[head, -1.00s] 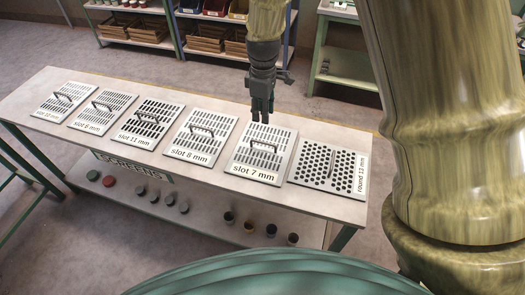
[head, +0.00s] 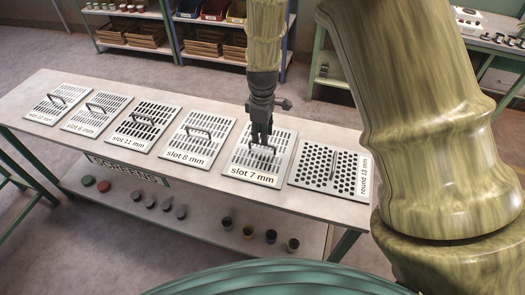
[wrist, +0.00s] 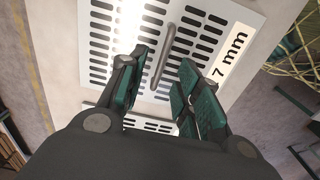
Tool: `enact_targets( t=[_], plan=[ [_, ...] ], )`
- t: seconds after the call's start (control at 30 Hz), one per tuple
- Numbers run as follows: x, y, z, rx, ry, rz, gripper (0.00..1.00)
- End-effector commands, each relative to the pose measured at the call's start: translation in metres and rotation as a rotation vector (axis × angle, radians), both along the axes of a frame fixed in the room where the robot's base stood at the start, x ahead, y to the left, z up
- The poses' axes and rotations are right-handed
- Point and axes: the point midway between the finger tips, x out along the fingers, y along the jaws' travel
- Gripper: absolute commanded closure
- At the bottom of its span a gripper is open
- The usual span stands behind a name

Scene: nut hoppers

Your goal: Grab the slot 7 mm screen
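The slot 7 mm screen (head: 245,165) is a flat pale metal plate with dark slots, a label along its near edge and a raised bar handle. It lies on the table, second from the right. My gripper (head: 262,143) points down over this screen at its handle. In the wrist view the fingers (wrist: 160,85) are open, one on each side of the bar handle (wrist: 164,55), with gaps between pads and bar. The label's "7 mm" also shows in the wrist view (wrist: 230,55). Whether the fingertips touch the plate I cannot tell.
The round 13 mm screen (head: 330,168) lies close on the right, and the slot 8 mm screen (head: 195,140) close on the left. Several more screens lie further left on the table (head: 60,82). Small cups (head: 248,232) stand on the shelf below. Storage shelves stand behind.

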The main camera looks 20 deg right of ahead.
Motion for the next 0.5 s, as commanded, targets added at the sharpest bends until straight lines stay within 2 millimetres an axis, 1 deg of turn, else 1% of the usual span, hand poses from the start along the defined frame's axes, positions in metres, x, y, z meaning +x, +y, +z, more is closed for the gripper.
enact_targets(
  t=[0.23, 0.5],
  plan=[
    [0.000, 0.001, -0.009, -0.001, 0.000, 0.000, 0.67],
    [-0.002, 0.001, -0.036, 0.000, 0.001, 0.000, 0.67]
  ],
)
